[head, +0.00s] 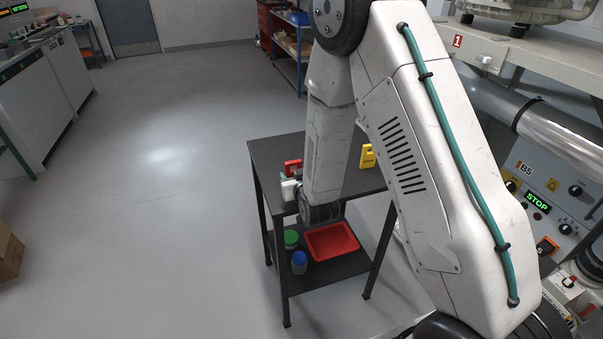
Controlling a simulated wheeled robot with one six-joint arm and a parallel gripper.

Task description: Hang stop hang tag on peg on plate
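A small red item (292,167) with pale marking is at the left part of the dark table top; it may be the stop tag, but its lettering is too small to read. A yellow tag-like piece (367,155) stands upright farther right on the table. My arm reaches down over the table, hiding its middle. My wrist ends low in front of the table, beside a small white piece (289,189) close to the red item. I cannot tell whether that is part of my gripper; no fingertips are clear. No peg or plate can be made out.
The dark table (270,150) has a lower shelf with a red tray (331,241), a green-topped container (291,239) and a blue container (299,262). A control panel (552,187) marked B5, with a lit STOP display, stands at right below a large pipe.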

